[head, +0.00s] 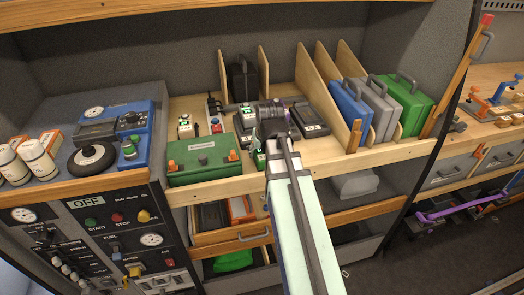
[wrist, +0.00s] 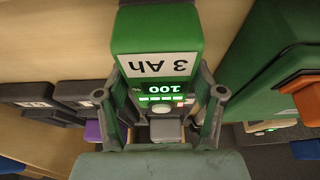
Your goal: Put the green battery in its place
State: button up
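The green battery (wrist: 158,30) fills the top middle of the wrist view, with an upside-down "3 Ah" label and a lit display reading 100. My gripper (wrist: 160,75) has a finger against each side of it and appears shut on it. In the head view my gripper (head: 268,128) is above the front part of the wooden shelf, right of the green case. Only a small green piece of the battery (head: 259,160) shows there beside my arm. Whether the battery touches the shelf is hidden. Dark charger units (head: 310,118) stand just right of the gripper.
A green case (head: 204,160) with orange clasps sits close left of the gripper. Small devices (head: 185,127) and a power strip (head: 215,122) stand behind it. Wooden dividers hold blue (head: 350,108), grey and green (head: 406,100) cases at right. A purple piece (wrist: 92,130) shows in the wrist view.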

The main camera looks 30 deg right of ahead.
dwell(0.3)
jog(key=b+v, duration=0.1)
jog(key=v, duration=1.1)
jog(key=shift+r, duration=0.15)
